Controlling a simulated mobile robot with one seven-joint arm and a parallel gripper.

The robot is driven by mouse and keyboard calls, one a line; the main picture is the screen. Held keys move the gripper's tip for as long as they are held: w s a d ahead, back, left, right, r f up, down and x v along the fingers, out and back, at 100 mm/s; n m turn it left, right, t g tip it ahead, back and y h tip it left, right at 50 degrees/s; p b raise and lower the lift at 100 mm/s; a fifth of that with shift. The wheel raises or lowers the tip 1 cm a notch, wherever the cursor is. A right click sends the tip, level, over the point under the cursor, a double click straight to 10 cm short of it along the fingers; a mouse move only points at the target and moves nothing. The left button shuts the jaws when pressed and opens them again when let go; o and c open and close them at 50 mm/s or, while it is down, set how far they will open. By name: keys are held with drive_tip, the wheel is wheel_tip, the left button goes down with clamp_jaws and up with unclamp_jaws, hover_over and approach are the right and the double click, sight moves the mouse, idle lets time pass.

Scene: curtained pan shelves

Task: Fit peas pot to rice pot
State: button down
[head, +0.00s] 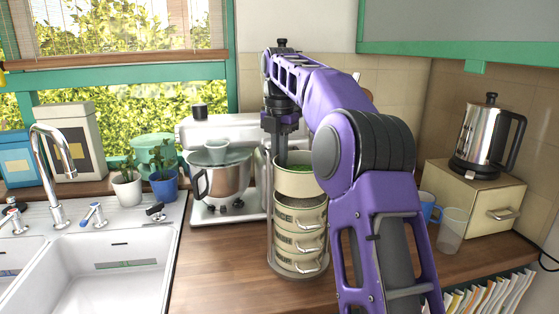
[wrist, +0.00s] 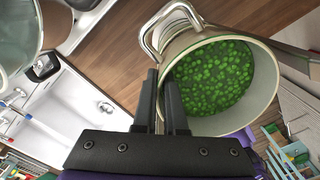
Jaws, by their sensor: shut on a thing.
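The peas pot (head: 299,183) is a cream metal pot with green peas inside. It is at the top of a stack of similar pots in the head view. The wrist view shows the peas pot (wrist: 219,128) from above, its wire handle at upper left. My gripper (head: 283,160) points down at the pot's rim, and in the wrist view my gripper (wrist: 168,90) is shut on its near wall. Below it is the top stacked pot (head: 300,217), likely the rice pot; its contents are hidden. I cannot tell whether the two pots touch.
The stack stands in a metal carrier frame (head: 269,220) on the wooden counter (head: 220,270). A stand mixer (head: 222,180) is close on the left, beyond it the sink (head: 100,265). A clear cup (head: 452,230), blue mug (head: 429,207) and cream box (head: 475,205) stand right.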

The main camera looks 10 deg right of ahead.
drive_tip(key=shift+f+b, duration=0.3)
drive_tip(key=shift+f, duration=0.7)
drive_tip(key=shift+f, duration=0.25)
drive_tip(key=c, duration=0.9)
unclamp_jaws()
drive_tip(key=shift+f, duration=0.15)
wheel_tip(320, 180, up, 5)
drive_tip(key=shift+r+p, duration=0.15)
drive_tip(key=shift+p, duration=0.75)
drive_tip(key=shift+r, duration=1.2)
